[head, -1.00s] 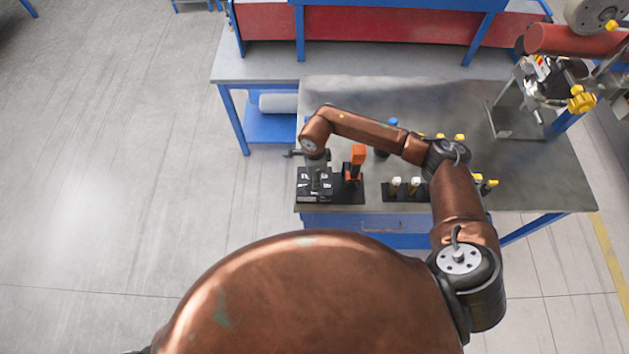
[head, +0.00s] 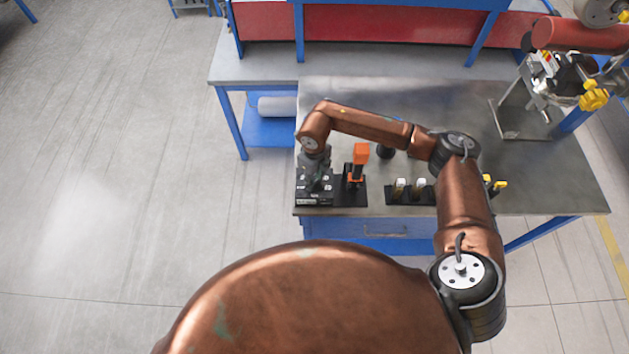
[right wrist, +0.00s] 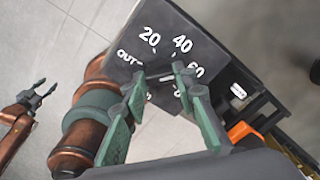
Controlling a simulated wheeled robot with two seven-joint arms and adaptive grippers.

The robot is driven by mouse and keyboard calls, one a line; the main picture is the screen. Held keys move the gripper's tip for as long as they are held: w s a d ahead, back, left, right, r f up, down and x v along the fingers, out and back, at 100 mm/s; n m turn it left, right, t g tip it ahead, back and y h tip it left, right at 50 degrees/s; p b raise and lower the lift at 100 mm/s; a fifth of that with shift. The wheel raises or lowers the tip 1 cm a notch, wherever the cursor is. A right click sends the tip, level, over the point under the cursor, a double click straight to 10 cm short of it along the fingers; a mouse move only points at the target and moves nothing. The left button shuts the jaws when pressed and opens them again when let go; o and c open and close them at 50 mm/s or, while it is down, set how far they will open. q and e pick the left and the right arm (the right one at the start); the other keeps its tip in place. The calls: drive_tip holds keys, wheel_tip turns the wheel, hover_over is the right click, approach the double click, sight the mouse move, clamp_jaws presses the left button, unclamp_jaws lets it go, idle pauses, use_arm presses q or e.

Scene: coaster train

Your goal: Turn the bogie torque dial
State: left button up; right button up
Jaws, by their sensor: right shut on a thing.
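The torque dial box (head: 314,201) is a black block at the table's front left corner. In the right wrist view its dark face (right wrist: 205,50) carries white marks, with 20, 40 and 60 readable. My right gripper (head: 317,178) points down onto it; in the wrist view its green fingers (right wrist: 157,86) reach the dial face. The gripper is shut on the dial's knob, which the fingers mostly hide; I cannot read its setting. My left gripper (right wrist: 38,93) shows at the left edge of the wrist view, open and empty, away from the box.
An orange-topped tool (head: 358,163) stands on a black base just right of the dial box. A black rack (head: 408,197) with pale-topped pieces lies farther right. A metal stand with yellow knobs (head: 593,96) is at the back right.

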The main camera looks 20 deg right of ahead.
sight(315, 182)
drive_tip(key=shift+m+b, duration=0.3)
drive_tip(key=shift+m, duration=0.7)
drive_tip(key=o, duration=1.1)
wheel_tip(315, 182, up, 12)
drive_tip(key=shift+f, duration=0.1)
